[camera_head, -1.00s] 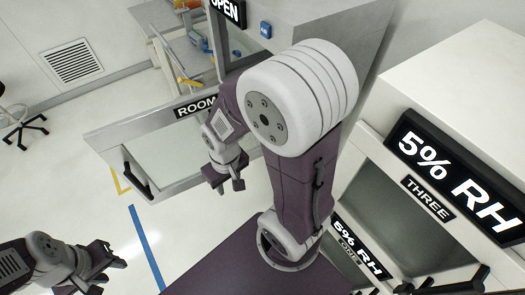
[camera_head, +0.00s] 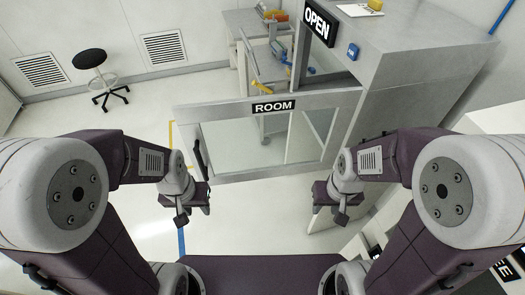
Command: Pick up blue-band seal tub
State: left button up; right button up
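I cannot make out a blue-band seal tub in the head view. My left gripper (camera_head: 192,213) hangs over the floor in front of the door marked ROOM, its fingers apart with nothing between them. My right gripper (camera_head: 329,212) hangs at about the same height to the right, also with its fingers apart and empty. Small blue, yellow and orange items show at the back around the OPEN cabinet, too small to identify.
A glazed door with a ROOM sign (camera_head: 273,107) stands ahead of my grippers. It adjoins a grey cabinet (camera_head: 420,75) with an OPEN sign (camera_head: 319,22). A bench (camera_head: 240,20) is behind. A black stool (camera_head: 90,58) stands at far left. The floor between is clear.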

aim_at(278, 50)
jog(key=i+j, duration=0.1)
jog(key=j, duration=0.4)
jog(key=i+j, duration=0.1)
jog(key=j, duration=0.35)
jog(key=i+j, duration=0.15)
jog(key=j, duration=0.35)
jog(key=i+j+z, duration=0.1)
jog(key=j, duration=0.35)
jog(key=i+j, duration=0.1)
jog(key=j, duration=0.4)
jog(key=i+j, duration=0.1)
jog(key=j, duration=0.4)
jog(key=i+j, duration=0.2)
jog(key=i, duration=0.25)
jog(key=i+j+z, duration=0.1)
jog(key=i, duration=0.4)
jog(key=i+j, duration=0.25)
jog(key=i, duration=0.2)
jog(key=i+j+z, duration=0.1)
jog(key=i+j, duration=0.15)
jog(key=i, duration=0.2)
jog(key=i+l, duration=0.35)
jog(key=i, duration=0.15)
jog(key=i+l, duration=0.35)
jog(key=i, duration=0.2)
jog(key=i+l+z, duration=0.1)
jog(key=i+l, duration=0.25)
jog(key=i, duration=0.15)
jog(key=i+l, duration=0.3)
jog(key=i, duration=0.25)
